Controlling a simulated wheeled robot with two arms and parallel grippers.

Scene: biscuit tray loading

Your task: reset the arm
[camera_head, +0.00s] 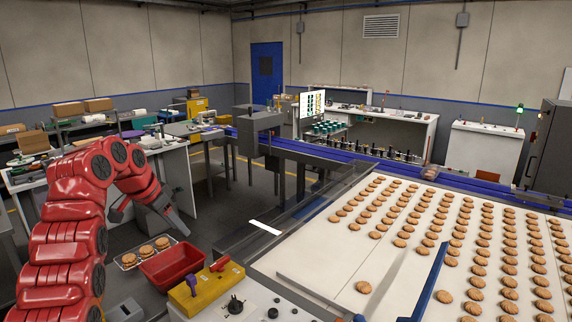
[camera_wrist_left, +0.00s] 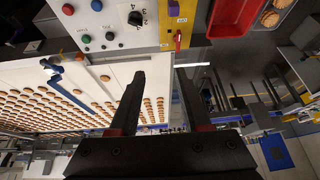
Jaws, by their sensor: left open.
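My left arm comes in from the left in the head view. Its gripper (camera_head: 175,224) hangs above the floor, beyond the red bin and left of the conveyor. In the left wrist view the two dark fingers (camera_wrist_left: 158,100) stand apart with nothing between them. The tray of biscuits (camera_head: 130,261) lies below the arm, with several round biscuits on it. It also shows at the top right of the left wrist view. My right gripper is in neither view.
A red bin (camera_head: 172,264) sits beside the tray. A yellow box (camera_head: 206,289) and a control panel (camera_head: 240,306) stand in front. A white conveyor (camera_head: 330,280) with rows of biscuits fills the right. Open floor lies beyond the arm.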

